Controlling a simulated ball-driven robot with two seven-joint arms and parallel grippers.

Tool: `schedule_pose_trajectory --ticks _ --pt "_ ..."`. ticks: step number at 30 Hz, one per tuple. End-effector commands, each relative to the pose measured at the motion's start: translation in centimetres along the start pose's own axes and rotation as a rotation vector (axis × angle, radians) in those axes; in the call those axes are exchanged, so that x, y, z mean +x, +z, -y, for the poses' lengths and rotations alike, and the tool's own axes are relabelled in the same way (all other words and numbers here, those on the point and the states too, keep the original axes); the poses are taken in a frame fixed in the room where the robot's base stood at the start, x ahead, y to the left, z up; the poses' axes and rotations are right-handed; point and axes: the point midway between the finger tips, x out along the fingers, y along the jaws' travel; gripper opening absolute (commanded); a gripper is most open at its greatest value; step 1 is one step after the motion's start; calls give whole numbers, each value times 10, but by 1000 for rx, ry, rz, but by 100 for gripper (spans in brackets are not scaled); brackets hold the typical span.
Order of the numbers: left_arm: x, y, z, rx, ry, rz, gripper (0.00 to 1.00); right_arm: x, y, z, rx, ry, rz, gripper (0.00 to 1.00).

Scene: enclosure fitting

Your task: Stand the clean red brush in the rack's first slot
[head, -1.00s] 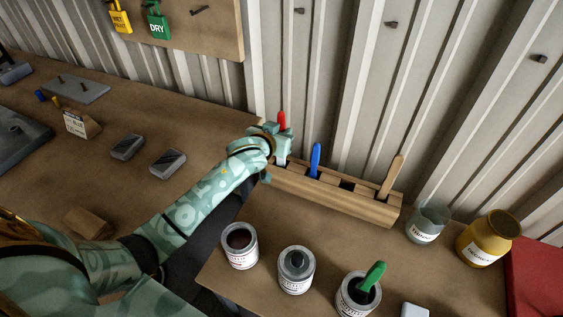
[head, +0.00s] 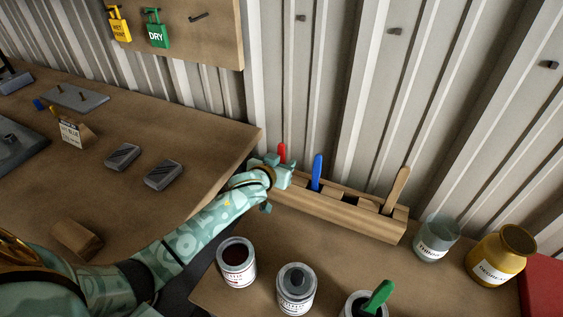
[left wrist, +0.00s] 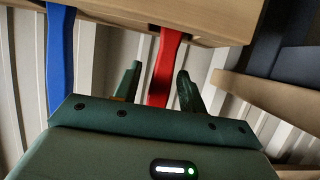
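The red brush (head: 282,153) stands upright at the left end of the wooden rack (head: 335,215), in its first slot; its lower part is hidden. In the left wrist view the red handle (left wrist: 163,70) meets the rack (left wrist: 200,18) at the top of the picture. My left gripper (head: 283,176) is at the rack's left end, around the red handle. In the left wrist view its fingers (left wrist: 160,88) stand on either side of the handle with gaps, so it looks open. My right gripper is not in view.
A blue brush (head: 317,172) stands in the rack beside the red one, and a wooden-handled brush (head: 397,188) near the right end. Paint cans (head: 236,264) stand in front, one with a green brush (head: 379,297). Jars (head: 436,240) stand right of the rack.

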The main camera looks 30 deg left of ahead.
Motion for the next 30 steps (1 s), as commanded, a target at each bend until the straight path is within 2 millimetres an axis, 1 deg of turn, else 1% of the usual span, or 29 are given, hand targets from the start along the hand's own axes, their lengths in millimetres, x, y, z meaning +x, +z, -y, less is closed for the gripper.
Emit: schedule_pose_trajectory --ticks 5,8,11,15,18,21,25,30 --pt "-1 -3 0 1 0 -2 41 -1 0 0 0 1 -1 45" --pt "-13 -4 0 -1 1 -1 41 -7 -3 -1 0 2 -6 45" --pt "-34 -7 0 -1 1 -2 41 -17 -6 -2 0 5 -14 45" --pt "-69 -7 0 -1 1 -2 41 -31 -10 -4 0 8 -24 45" --pt "-91 -6 0 -2 0 -2 41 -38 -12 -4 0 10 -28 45" --pt "-107 -4 0 -2 0 -1 41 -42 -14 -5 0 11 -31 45" --pt "-118 -3 0 0 -1 -1 41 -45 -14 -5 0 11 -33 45" --pt "-121 -2 0 0 -1 -1 41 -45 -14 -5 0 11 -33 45"
